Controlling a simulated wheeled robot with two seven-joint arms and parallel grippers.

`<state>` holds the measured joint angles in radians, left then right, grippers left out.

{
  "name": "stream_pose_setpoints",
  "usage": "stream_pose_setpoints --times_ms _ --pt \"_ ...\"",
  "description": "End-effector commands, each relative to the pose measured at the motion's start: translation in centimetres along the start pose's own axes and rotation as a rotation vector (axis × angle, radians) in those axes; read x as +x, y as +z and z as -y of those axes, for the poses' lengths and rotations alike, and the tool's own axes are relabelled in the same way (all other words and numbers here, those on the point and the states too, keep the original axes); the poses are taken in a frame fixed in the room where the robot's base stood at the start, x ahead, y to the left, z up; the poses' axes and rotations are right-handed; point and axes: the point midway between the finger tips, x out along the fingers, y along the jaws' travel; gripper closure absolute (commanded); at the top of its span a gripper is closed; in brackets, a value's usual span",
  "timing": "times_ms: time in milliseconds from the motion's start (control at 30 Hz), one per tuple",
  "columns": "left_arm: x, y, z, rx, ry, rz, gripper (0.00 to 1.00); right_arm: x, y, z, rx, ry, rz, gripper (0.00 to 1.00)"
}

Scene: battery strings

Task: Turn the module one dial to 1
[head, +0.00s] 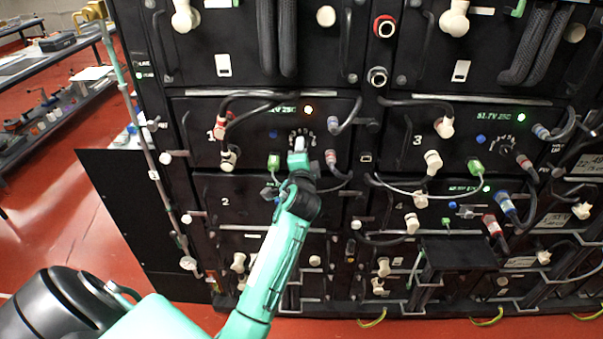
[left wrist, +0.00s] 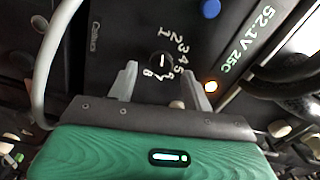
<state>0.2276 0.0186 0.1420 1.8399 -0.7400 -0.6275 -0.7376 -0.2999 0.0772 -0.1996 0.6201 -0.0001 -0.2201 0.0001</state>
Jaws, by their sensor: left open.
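The module one panel (head: 250,145) is black, marked 1, with a lit amber lamp. Its dial (left wrist: 160,62) is a small dark round knob with a white mark, ringed by white numbers from 1 at the top round the right side to 8 at lower left. My left gripper (head: 299,146) is open in front of the dial, one finger on each side in the left wrist view (left wrist: 160,69); contact cannot be told. In the head view it hides most of the dial. My right gripper is out of view.
Module three (head: 455,150) is to the right. Shelves (head: 50,115) stand at the left over a red floor.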

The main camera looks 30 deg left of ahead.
Motion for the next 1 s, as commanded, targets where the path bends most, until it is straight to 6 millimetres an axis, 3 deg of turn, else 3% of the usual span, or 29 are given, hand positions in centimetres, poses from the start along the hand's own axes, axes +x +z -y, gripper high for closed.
stream_pose_setpoints --times_ms 300,500,700,1000 --pt "-7.1 0.1 -0.4 -0.002 0.001 0.0 0.5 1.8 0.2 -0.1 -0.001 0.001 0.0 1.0" --pt "-10.3 0.1 -0.2 0.0 0.001 0.001 0.5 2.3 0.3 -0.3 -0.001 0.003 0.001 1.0" --pt "-11.5 0.1 -0.1 -0.001 0.002 0.001 0.5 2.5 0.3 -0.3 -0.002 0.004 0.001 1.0" --pt "-11.5 0.1 -0.1 0.0 0.001 0.001 0.5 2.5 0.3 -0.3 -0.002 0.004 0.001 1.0"
